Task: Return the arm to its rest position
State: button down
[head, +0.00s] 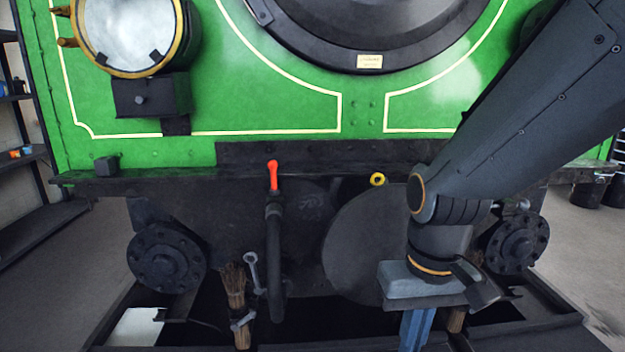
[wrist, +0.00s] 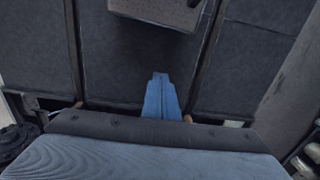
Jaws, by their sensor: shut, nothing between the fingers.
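My gripper (head: 412,335) points down at the lower right of the head view, in front of the tram's dark lower front. Its blue fingers are together with nothing between them. The wrist view also shows the closed fingers of my gripper (wrist: 160,78), above a dark floor-like surface. My arm (head: 530,110) reaches in from the upper right and bends down at the wrist, hiding part of the tram's right side. The fingertips run out of the bottom of the head view.
The green tram front (head: 360,105) fills the background, with a lamp (head: 130,35) at upper left. A red-handled pipe (head: 273,176), a yellow ring (head: 377,180), a wrench (head: 254,272) and a brush (head: 234,290) are left of my gripper. Round buffers (head: 166,259) flank the front.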

jog(key=d+r+m+p, duration=0.1)
jog(key=d+r+p, duration=0.3)
jog(key=p, duration=0.5)
jog(key=shift+s+d+r+p, duration=0.15)
jog(key=shift+s+r+p, duration=0.25)
jog(key=shift+r, duration=0.25)
jog(key=c, duration=2.5)
grip_release()
jog(key=shift+r, duration=0.1)
